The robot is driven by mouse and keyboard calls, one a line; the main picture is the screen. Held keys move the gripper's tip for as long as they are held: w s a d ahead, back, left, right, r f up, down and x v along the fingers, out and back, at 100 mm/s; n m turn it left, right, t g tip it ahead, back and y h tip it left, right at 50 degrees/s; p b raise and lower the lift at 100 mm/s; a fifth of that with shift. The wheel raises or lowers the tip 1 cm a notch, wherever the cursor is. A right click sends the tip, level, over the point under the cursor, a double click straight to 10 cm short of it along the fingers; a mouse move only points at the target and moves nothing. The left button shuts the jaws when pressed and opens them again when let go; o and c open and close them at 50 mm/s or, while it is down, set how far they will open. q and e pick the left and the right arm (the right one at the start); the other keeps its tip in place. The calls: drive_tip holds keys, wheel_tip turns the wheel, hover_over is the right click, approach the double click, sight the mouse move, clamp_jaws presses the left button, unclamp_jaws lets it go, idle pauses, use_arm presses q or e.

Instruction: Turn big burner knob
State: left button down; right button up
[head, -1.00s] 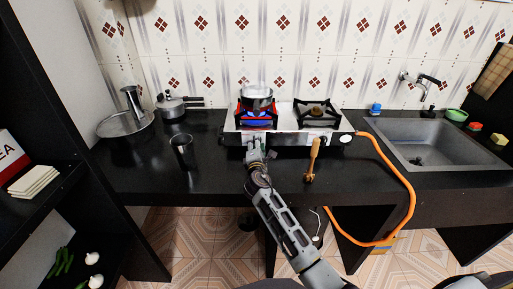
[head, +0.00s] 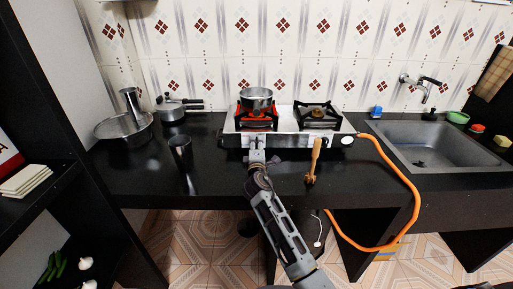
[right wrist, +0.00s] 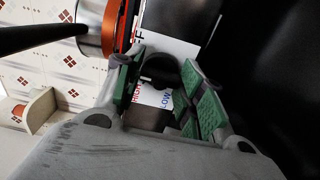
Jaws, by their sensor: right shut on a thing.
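The white two-burner stove (head: 287,118) stands on the black counter. A metal pot (head: 256,97) sits on its left burner (head: 256,117), which shows red-orange with no blue flame visible. The right burner (head: 317,114) has no pot on it. My right gripper (head: 257,145) is at the stove's front face below the left burner. In the right wrist view, the green-padded fingers of my right gripper (right wrist: 163,80) are shut on the dark round burner knob (right wrist: 158,68). Printed letters show on the white panel around the knob. My left gripper is not in view.
A wooden-handled tool (head: 314,162) stands at the front of the stove, right of my arm. An orange hose (head: 404,180) runs from the stove's right side. A dark cup (head: 181,152) stands to the left. The sink (head: 440,145) is at the right.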

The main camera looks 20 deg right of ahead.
idle(0.3)
drive_tip(key=o, duration=1)
